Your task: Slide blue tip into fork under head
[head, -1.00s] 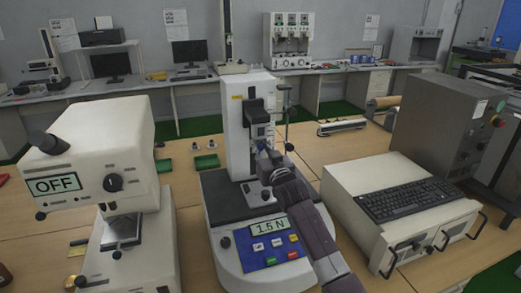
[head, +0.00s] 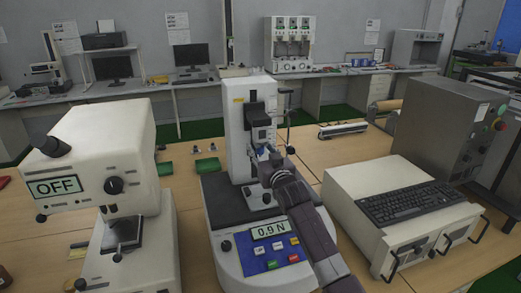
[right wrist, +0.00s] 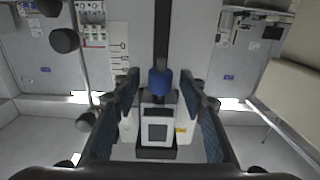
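The blue tip (right wrist: 160,82) shows in the right wrist view at the end of a dark rod. It lies between the two fingers of my right gripper (right wrist: 162,92), with a visible gap on each side. In the head view the right gripper (head: 266,157) is at the front of the white test stand (head: 234,125), under its dark head (head: 259,112). A little blue shows there, but my wrist hides most of it. The fork cannot be made out clearly. The stand's display (head: 270,230) reads 0.9 N. My left gripper is not in view.
A white device reading OFF (head: 95,160) stands left of the stand. A keyboard (head: 405,202) lies on a beige box (head: 400,235) to the right. A thin vertical rod (head: 289,120) rises close beside my gripper. Small green blocks (head: 206,164) lie behind on the table.

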